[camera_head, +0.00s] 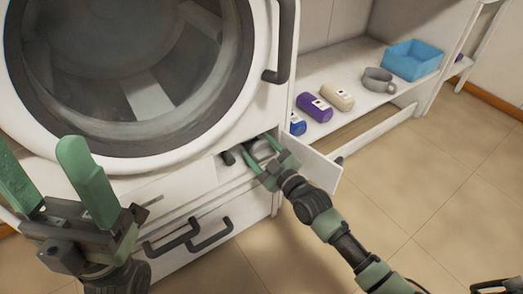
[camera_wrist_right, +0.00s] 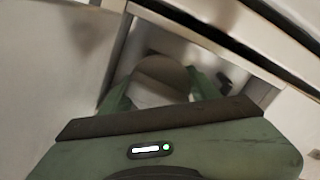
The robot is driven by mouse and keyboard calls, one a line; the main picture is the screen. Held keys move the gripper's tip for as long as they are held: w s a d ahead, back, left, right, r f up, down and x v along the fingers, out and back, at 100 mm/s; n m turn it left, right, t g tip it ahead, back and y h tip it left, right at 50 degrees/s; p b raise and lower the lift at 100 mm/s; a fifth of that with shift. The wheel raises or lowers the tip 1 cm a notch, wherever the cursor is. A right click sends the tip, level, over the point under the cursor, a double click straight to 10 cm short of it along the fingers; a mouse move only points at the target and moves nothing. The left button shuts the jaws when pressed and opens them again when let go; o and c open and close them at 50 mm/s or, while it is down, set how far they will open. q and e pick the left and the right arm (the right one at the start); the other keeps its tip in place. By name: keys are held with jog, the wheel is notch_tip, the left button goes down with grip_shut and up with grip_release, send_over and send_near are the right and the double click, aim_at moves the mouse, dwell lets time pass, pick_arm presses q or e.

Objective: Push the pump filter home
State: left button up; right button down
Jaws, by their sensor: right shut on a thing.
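The pump filter (camera_head: 262,149) is a pale round piece in the small opening at the lower right of the white washing machine (camera_head: 110,165). My right gripper (camera_head: 261,146) is shut on it, with the fingers reaching into the opening. In the right wrist view the filter's rounded brownish-grey end (camera_wrist_right: 160,72) shows between the green fingers; how deep it sits is hidden. The small white flap (camera_head: 318,168) stands swung open to the right of the opening. My left gripper (camera_head: 42,165) is open and empty in front of the machine, at the left.
A low white shelf to the right holds a blue bin (camera_head: 412,60), a grey cup (camera_head: 379,80), a cream bottle (camera_head: 337,96), a purple bottle (camera_head: 315,107) and a blue bottle (camera_head: 297,124). Dark handles (camera_head: 210,236) stick out below the opening. The tiled floor (camera_head: 400,200) at the right is clear.

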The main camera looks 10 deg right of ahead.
aim_at(267, 158)
jog(key=c, duration=0.6)
grip_release()
jog(key=shift+f, duration=0.1)
jog(key=shift+o, duration=0.2)
jog(key=p+v, duration=0.3)
jog(key=v, duration=0.5)
